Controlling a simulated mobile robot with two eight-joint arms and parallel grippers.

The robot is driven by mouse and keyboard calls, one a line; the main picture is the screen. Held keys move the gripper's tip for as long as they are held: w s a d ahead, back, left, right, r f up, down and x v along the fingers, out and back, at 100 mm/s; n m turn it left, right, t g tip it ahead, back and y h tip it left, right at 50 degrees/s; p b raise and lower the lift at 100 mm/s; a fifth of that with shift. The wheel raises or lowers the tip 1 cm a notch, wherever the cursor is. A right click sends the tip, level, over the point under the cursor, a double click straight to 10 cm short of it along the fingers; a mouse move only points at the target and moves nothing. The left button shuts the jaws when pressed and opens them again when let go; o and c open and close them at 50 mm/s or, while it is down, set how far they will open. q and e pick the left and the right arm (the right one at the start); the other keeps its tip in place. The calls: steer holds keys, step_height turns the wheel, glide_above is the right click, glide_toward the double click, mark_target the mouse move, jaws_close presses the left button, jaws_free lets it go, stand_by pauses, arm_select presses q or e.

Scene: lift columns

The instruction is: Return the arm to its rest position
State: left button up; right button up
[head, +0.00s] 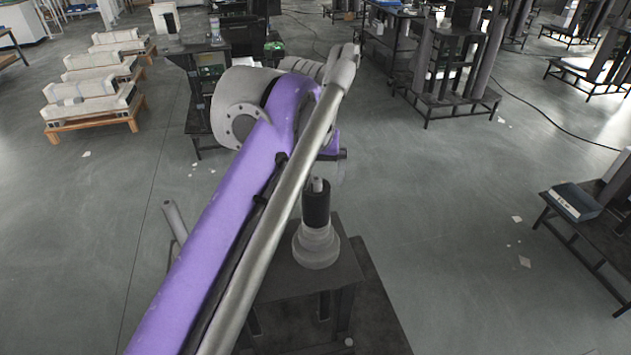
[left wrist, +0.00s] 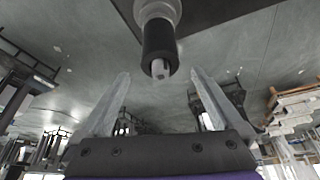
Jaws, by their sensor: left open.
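My left arm (head: 225,210), purple with a grey rod along it, crosses the head view from bottom left to top centre. It hides most of my left gripper there. In the left wrist view my left gripper (left wrist: 160,76) is open, its two pale fingers spread wide with nothing held. A lift column (head: 317,205) with a black sleeve and a stepped grey base stands upright on a dark table. It also shows upside down in the left wrist view (left wrist: 158,40), its tip in line with the gap between the fingers; no contact is visible. My right gripper is not in view.
The dark table (head: 345,262) lies below the arm. A dark bench (head: 575,235) with a blue box (head: 575,201) stands at right. Pallets (head: 95,128) with pale blocks stand at upper left, and dark racks at the back.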

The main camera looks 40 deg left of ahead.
arm_select(q)
steer(key=shift+s+r, duration=0.1)
steer(key=shift+r, duration=0.2)
stand_by(0.4)
